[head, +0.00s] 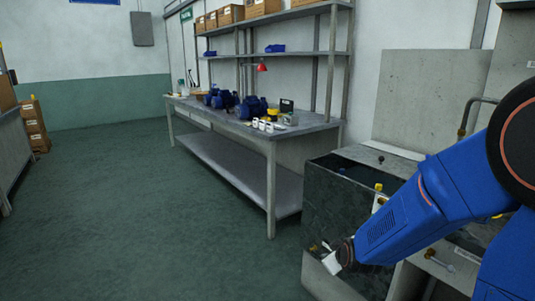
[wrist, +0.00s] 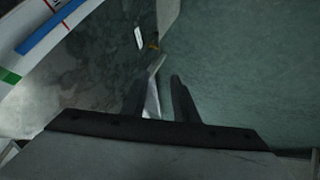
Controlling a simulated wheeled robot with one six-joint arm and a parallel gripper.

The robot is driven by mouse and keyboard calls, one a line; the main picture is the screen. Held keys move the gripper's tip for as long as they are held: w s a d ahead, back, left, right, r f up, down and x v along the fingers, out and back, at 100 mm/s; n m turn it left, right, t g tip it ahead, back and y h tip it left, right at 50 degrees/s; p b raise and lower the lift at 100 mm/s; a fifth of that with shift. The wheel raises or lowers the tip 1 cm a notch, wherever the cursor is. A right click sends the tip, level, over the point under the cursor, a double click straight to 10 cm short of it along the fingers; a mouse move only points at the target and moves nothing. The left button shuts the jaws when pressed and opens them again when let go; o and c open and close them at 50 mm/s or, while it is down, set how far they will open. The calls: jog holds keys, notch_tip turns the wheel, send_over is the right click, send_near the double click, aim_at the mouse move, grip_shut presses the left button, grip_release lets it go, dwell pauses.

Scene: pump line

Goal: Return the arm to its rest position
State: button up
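My blue arm reaches in from the right edge of the head view and slopes down to the left. My gripper (head: 331,263) is at its end, low in front of a dark, glossy-sided tank. In the wrist view my gripper (wrist: 167,72) shows two fingers with a narrow gap between them. The left finger has a pale, lit inner face, and the right one is dark.
The dark tank (head: 335,205) stands close to my arm. A workbench (head: 225,124) with blue pumps (head: 252,108) and small items stands behind it. A shelf with cartons (head: 230,15) is above. A stack of boxes (head: 34,125) stands far left. The green floor (head: 150,220) at left is clear.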

jog(key=s+d+r+m+g, duration=0.1)
jog(key=s+r, duration=0.4)
jog(key=s, duration=0.6)
jog(key=s+d+r+m+g, duration=0.2)
jog(key=s+d+r+m, duration=0.1)
jog(key=s, duration=0.8)
jog(key=s+d+r+m+g, duration=0.2)
jog(key=s+r, duration=0.5)
jog(key=s, duration=0.4)
jog(key=shift+d+m+h, duration=0.3)
jog(key=shift+d+m, duration=0.2)
jog(key=shift+d, duration=0.15)
